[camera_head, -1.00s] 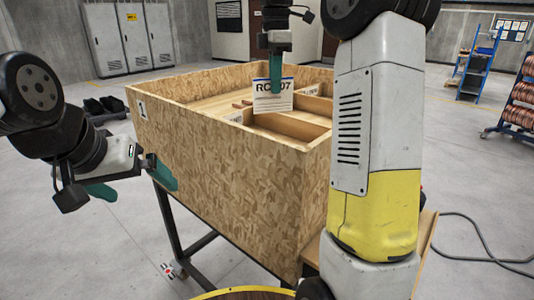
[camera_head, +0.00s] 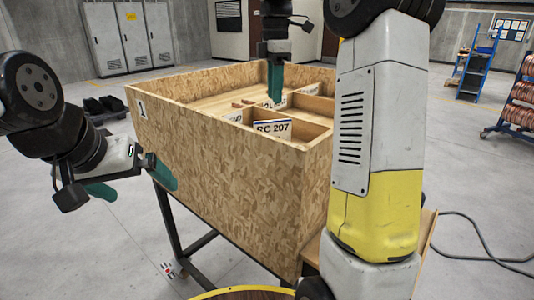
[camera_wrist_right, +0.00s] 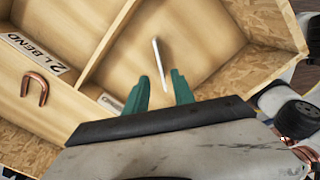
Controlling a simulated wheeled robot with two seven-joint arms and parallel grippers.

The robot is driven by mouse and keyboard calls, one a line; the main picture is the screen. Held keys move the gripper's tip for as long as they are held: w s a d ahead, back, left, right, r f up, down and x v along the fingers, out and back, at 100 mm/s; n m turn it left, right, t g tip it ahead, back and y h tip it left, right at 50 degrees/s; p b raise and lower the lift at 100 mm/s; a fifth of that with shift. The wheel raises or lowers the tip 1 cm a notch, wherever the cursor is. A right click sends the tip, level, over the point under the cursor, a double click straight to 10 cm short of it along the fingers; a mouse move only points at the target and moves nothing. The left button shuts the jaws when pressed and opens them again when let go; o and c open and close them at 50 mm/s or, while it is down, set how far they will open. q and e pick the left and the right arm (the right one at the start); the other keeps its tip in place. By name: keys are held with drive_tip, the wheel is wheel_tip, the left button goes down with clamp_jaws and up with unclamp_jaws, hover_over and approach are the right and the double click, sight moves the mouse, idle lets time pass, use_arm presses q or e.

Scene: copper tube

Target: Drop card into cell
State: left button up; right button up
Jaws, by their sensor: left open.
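The white card marked RC 207 (camera_head: 273,130) is in the near compartment of the wooden box, its upper part showing above the divider. In the right wrist view the card (camera_wrist_right: 160,63) shows as a thin white edge, apart from the fingers. Whether it rests on the floor of the cell (camera_wrist_right: 197,35) I cannot tell. My right gripper (camera_head: 275,100) is above the box; its green fingers (camera_wrist_right: 160,92) are apart and empty. My left gripper (camera_head: 132,184) is open and empty outside the box's left wall.
The chipboard box (camera_head: 230,175) has thin wooden dividers and label strips, one reading 2 L BEND (camera_wrist_right: 35,52). A copper bend (camera_wrist_right: 35,87) lies in a neighbouring cell. A blue ladder (camera_head: 476,75) and a rack of copper coils (camera_head: 520,105) stand at right.

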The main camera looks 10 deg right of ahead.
wheel_tip(320, 180, up, 8)
idle(0.5)
drive_tip(key=shift+f, duration=0.15)
